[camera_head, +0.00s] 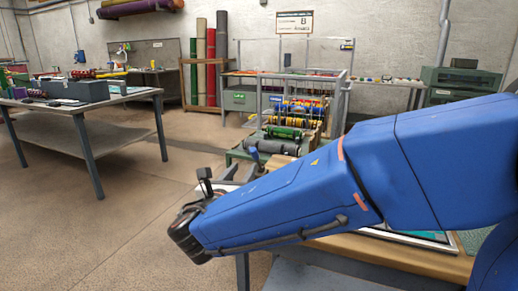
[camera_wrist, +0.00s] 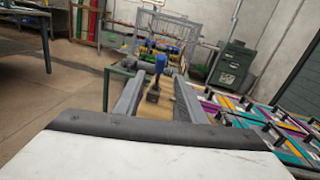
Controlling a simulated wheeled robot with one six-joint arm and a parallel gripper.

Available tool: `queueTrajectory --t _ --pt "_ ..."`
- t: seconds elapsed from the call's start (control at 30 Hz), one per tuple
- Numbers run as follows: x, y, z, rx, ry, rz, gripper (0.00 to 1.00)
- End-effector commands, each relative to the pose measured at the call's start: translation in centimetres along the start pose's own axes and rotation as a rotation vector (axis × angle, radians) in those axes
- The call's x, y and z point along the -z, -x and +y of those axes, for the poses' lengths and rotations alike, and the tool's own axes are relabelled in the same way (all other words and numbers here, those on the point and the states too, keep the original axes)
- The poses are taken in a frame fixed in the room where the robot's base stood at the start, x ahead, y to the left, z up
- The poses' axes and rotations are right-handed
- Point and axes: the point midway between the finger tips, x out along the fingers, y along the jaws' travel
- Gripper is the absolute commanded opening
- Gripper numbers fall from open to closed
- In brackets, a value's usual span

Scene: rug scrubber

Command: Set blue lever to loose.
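The blue lever has a blue grip (camera_wrist: 160,64) on a dark stem and base, and stands nearly upright on a wooden surface (camera_wrist: 166,108) in the wrist view. In the head view its blue top (camera_head: 253,154) shows just above my arm; its lower part is hidden. My gripper (camera_wrist: 158,82) is open, with one grey finger on each side of the lever in the wrist picture. The lever appears to be beyond the fingertips, and I see no contact. I cannot read any loose marking.
Colourful panels with black handles (camera_wrist: 265,118) line the right of the wrist view. Behind the lever stands a machine with rollers and a metal frame (camera_head: 295,115). A grey workbench (camera_head: 75,105) with items is at left. The floor (camera_head: 90,210) between is clear.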

Motion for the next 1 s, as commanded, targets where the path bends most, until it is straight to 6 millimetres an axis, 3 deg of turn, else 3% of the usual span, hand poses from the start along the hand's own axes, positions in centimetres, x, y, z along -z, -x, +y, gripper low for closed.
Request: queueTrajectory --t 0.7,1.0 --pt "0.0 -11.8 -0.1 0.004 0.0 0.0 0.37" --pt "0.0 -15.4 -0.1 0.002 -0.001 0.001 0.37"
